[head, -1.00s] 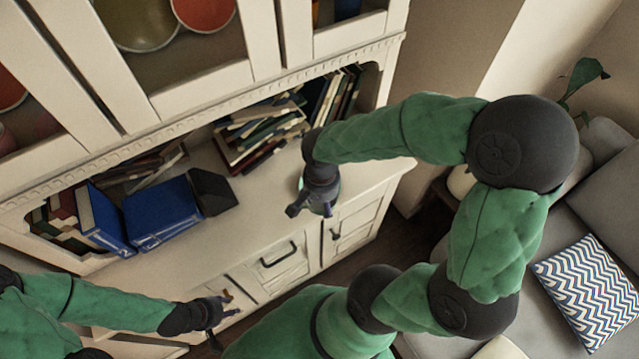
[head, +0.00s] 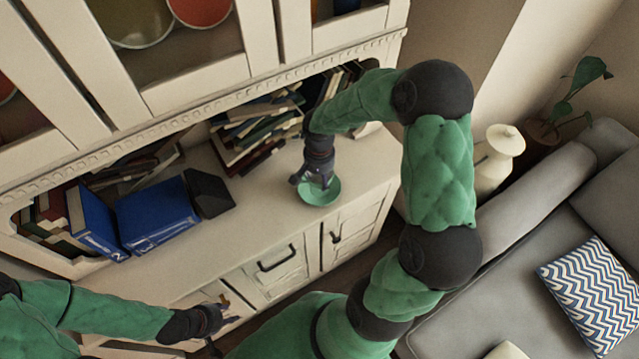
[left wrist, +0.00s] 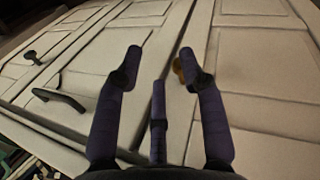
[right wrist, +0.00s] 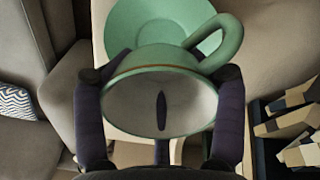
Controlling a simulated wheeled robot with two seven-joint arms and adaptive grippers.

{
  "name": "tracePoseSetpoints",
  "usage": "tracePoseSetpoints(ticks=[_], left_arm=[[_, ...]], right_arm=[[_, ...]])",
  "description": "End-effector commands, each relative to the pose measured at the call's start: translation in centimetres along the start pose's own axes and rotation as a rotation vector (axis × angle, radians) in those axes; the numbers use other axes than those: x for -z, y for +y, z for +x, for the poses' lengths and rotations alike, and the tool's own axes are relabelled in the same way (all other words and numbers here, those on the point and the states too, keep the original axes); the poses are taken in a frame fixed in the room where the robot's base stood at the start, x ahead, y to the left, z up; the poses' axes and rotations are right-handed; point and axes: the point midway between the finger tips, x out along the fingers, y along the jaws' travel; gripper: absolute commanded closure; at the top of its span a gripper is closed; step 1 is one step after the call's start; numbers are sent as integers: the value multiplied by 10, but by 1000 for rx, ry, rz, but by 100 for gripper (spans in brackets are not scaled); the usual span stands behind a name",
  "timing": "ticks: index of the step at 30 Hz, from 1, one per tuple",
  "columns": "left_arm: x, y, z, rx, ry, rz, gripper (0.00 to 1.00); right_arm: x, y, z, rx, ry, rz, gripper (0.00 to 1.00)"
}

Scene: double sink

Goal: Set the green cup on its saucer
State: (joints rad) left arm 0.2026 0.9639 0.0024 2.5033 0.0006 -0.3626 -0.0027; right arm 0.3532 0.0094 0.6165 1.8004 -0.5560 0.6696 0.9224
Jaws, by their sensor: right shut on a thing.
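The green cup (right wrist: 150,62) is in my right gripper (right wrist: 160,80), between its fingers, with its pale inside facing the right wrist camera and its handle towards the upper right. The green saucer (head: 322,196) lies on the cabinet's counter and also shows behind the cup in the right wrist view (right wrist: 140,20). In the head view my right gripper (head: 314,178) is over the saucer's far left part and mostly hides the cup. I cannot tell whether cup and saucer touch. My left gripper (left wrist: 160,62) is open and empty before the cabinet doors; the head view shows it low (head: 215,316).
Stacked books (head: 250,135) stand behind my right gripper. Blue books (head: 155,215) and a dark box-like object (head: 207,192) are further left on the counter (head: 262,215). The counter's front edge is close to the saucer. A sofa (head: 530,250) is at the right.

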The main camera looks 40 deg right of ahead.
Motion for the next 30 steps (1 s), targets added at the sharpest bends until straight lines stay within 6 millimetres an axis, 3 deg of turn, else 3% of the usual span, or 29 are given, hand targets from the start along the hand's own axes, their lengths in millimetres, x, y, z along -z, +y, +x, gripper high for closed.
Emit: tracePoseSetpoints(ticks=[9,26,27,29,30], left_arm=[[0,-5,13,0,0,0,60],[1,-7,20,0,0,0,60],[1,-7,19,0,0,0,60],[1,-7,19,0,0,0,60],[1,-7,18,0,0,0,60]], right_arm=[[4,-1,36,0,-1,0,71],[4,-1,43,1,1,0,71],[4,-1,42,0,0,-1,23],[4,-1,42,0,0,-1,6],[4,-1,42,0,0,-1,5]])
